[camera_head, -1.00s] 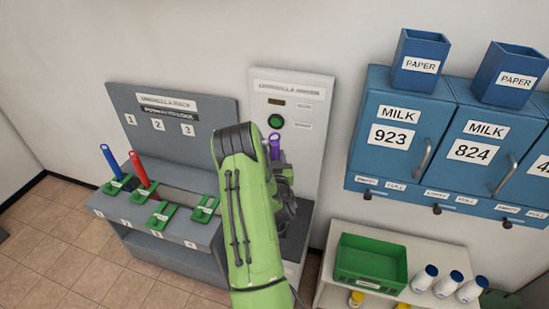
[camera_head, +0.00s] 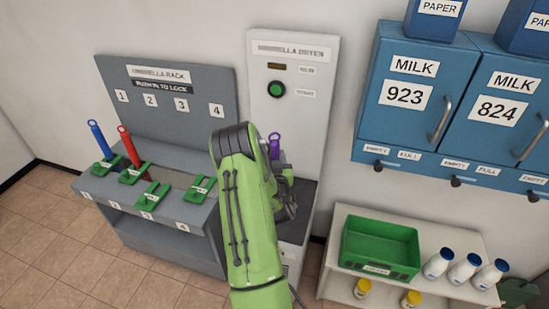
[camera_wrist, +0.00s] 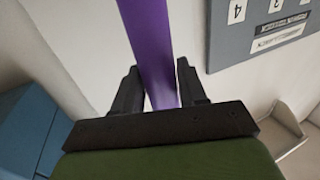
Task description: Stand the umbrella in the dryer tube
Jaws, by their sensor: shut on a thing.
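A purple umbrella (camera_head: 275,147) shows its handle above my green arm in the head view, in front of the umbrella dryer. It also fills the space between the fingers in the wrist view (camera_wrist: 150,50). My gripper (camera_wrist: 158,88) is shut on the umbrella's purple shaft. In the head view my gripper (camera_head: 283,185) is mostly hidden behind my arm. The grey-white umbrella dryer (camera_head: 318,70) has a green button (camera_head: 277,90) and a small dark display. Its dark lower part (camera_head: 302,205) is partly covered by my arm, and the tube opening and the umbrella's lower end are hidden.
The grey umbrella rack (camera_head: 165,225) stands to the left with a blue umbrella (camera_head: 100,139), a red umbrella (camera_head: 129,146) and several green locks. Blue milk boxes (camera_head: 410,90) hang on the right wall. Below them, a white shelf (camera_head: 335,285) holds a green crate (camera_head: 380,248) and bottles.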

